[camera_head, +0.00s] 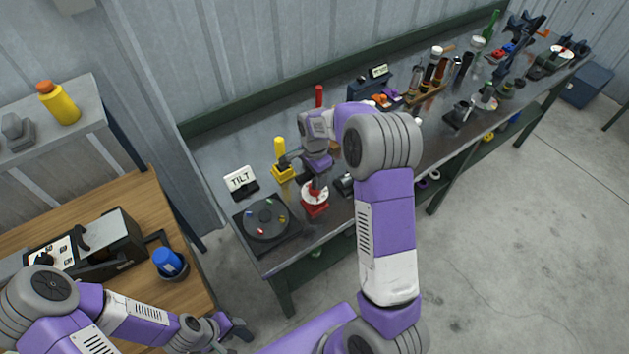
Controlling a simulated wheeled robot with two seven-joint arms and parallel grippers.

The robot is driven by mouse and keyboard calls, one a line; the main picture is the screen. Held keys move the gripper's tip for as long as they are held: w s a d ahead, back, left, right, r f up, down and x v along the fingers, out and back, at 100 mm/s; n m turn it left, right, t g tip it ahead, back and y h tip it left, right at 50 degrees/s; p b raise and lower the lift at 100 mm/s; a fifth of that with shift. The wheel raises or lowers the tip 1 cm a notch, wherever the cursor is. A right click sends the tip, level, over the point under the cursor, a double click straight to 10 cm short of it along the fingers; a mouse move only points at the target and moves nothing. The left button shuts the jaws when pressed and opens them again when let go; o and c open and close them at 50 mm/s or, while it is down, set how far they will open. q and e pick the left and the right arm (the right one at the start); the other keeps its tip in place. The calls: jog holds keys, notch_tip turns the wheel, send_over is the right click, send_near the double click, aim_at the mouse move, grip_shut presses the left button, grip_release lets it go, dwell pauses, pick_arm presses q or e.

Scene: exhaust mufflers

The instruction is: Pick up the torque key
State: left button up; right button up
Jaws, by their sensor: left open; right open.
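No thing in view is labelled as the torque key, and I cannot tell for certain which one it is. An upright yellow-handled tool (280,150) stands in a yellow base on the dark workbench (235,165). A red stand (315,207) with a white disc around its top is in front of it, to the right. My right gripper (301,172) is open above the bench, between the yellow tool and the red stand. It partly hides the area behind it; contact cannot be told. My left gripper (232,330) is open and low, off the bench's near left end.
A TILT sign (240,180) and a black turntable (265,220) occupy the bench's near end. A red cylinder (319,95) stands behind my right wrist. Several bottles and tools fill the far end. A wooden table (190,295) with a blue-topped container (168,262) is at left.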

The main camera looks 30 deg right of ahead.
jog(key=shift+f, duration=0.2)
jog(key=shift+w, duration=0.1)
jog(key=c, duration=1)
jog(key=shift+r, duration=0.1)
